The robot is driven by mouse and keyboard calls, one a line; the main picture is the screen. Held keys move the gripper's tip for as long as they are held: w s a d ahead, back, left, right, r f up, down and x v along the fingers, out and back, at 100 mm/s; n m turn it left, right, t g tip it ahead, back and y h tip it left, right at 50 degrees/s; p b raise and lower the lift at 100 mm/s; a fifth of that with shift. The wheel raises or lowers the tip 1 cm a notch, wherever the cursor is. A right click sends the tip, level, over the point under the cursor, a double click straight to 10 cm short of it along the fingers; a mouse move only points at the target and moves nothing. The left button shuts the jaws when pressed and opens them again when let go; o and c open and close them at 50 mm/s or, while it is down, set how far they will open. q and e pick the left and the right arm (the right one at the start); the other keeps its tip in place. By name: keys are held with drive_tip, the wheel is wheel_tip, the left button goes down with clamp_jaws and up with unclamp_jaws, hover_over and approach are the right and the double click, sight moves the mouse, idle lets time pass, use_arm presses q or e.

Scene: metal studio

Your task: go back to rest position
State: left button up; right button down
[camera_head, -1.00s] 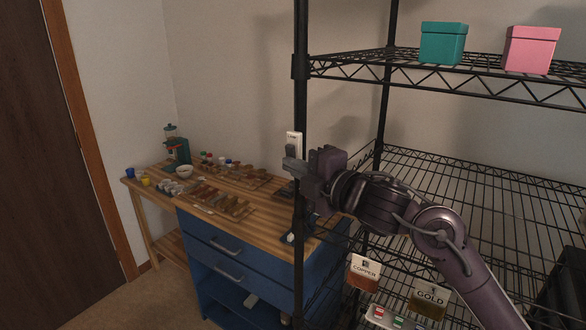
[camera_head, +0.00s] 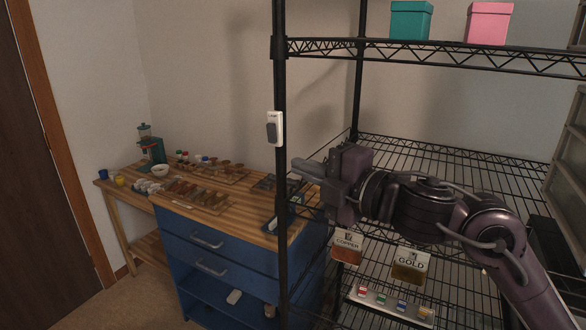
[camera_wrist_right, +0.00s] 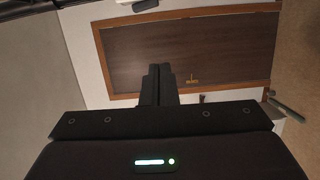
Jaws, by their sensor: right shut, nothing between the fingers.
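My right gripper (camera_head: 306,170) is in front of the black wire shelf rack, just right of its front post in the head view. Its fingers are together and hold nothing. The closed fingers also show in the right wrist view (camera_wrist_right: 158,85), with a dark door (camera_wrist_right: 190,55) and wall beyond them. A white switch box (camera_head: 274,128) with a grey rocker is fixed to the rack post, above and left of the gripper and apart from it. My left gripper shows in neither view.
The wire rack (camera_head: 450,60) carries a teal box (camera_head: 411,20) and a pink box (camera_head: 489,23). Copper (camera_head: 346,246) and gold (camera_head: 410,264) bins sit below my right arm. A wooden-topped blue workbench (camera_head: 215,245) with jars and trays stands left. Floor before the door is clear.

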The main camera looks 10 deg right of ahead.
drive_tip(key=s+d+f+m+h, duration=0.1)
drive_tip(key=d+f+m+h, duration=0.15)
drive_tip(key=f+m, duration=0.4)
drive_tip(key=s+d+f+m+g+h, duration=0.15)
drive_tip(key=f+m+h, duration=0.25)
drive_tip(key=f, duration=0.5)
drive_tip(key=s+d+f+m+h, duration=0.1)
drive_tip(key=s+f+m+h, duration=0.15)
drive_tip(key=f+m, duration=0.4)
drive_tip(key=s+d+f+m+g+h, duration=0.1)
drive_tip(key=s+d+f+m+g, duration=0.3)
drive_tip(key=s+f, duration=0.5)
drive_tip(key=s+d+f+m+g+h, duration=0.1)
drive_tip(key=s+f+m+g, duration=0.3)
drive_tip(key=s+f, duration=0.55)
wheel_tip(320, 180, down, 28)
drive_tip(key=s+n+g, duration=0.1)
drive_tip(key=g, duration=0.1)
drive_tip(key=s+d+f, duration=0.2)
drive_tip(key=s+f, duration=0.7)
drive_tip(key=s, duration=0.1)
drive_tip(key=s+d+f+g, duration=0.1)
drive_tip(key=s+f, duration=0.9)
drive_tip(key=shift+d+n+h, duration=0.3)
drive_tip(key=shift+d, duration=0.1)
